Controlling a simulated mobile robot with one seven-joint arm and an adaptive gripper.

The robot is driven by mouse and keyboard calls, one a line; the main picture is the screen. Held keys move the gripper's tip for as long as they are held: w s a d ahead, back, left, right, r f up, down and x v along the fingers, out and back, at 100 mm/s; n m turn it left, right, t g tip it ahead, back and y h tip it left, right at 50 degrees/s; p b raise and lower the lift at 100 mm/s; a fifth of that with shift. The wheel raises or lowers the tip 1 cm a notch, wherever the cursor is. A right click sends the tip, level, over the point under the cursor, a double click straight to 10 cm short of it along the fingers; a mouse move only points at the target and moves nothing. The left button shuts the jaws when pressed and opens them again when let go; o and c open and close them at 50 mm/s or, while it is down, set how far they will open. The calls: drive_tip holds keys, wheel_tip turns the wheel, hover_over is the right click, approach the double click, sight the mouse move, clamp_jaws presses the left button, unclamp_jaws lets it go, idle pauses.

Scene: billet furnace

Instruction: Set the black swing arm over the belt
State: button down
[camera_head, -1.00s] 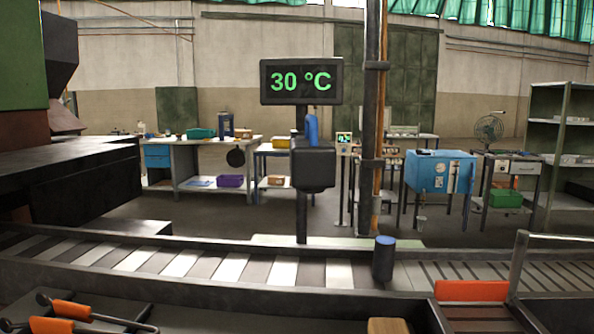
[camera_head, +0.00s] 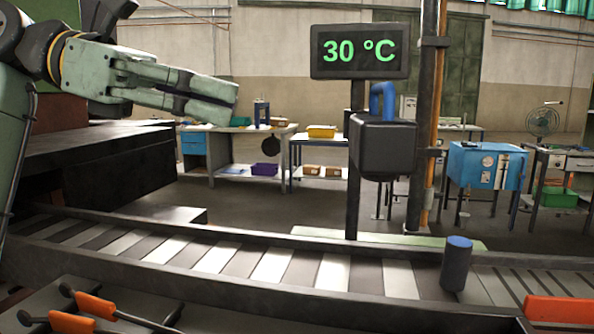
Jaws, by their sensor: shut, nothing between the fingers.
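A black box-like head (camera_head: 370,148) with a blue handle (camera_head: 383,100) on top is at the dark post (camera_head: 354,205) under the temperature display; it appears to be the black swing arm. I see it nearly end-on, so I cannot tell how far it reaches over the belt. The roller belt (camera_head: 270,265) crosses the view below it. My gripper (camera_head: 228,100), pale green-grey, comes in from the left. It is shut and empty, well left of the blue handle and apart from it.
The display (camera_head: 360,51) reads 30 °C. A dark cylinder with a blue top (camera_head: 456,264) stands at the belt's right part. A pipe column (camera_head: 428,120) rises right of the head. Orange-handled tools (camera_head: 95,306) lie in front. A dark machine body (camera_head: 90,175) fills the left.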

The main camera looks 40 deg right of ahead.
sight(370, 120)
drive_tip(key=s+d+f+y, duration=0.1)
drive_tip(key=s+d+f, duration=0.2)
drive_tip(key=d, duration=0.2)
drive_tip(key=s+d+f+t+y, duration=0.1)
drive_tip(key=s+d+f, duration=0.3)
drive_tip(key=d, duration=0.1)
drive_tip(key=shift+d+f, duration=0.15)
drive_tip(key=shift+d, duration=0.25)
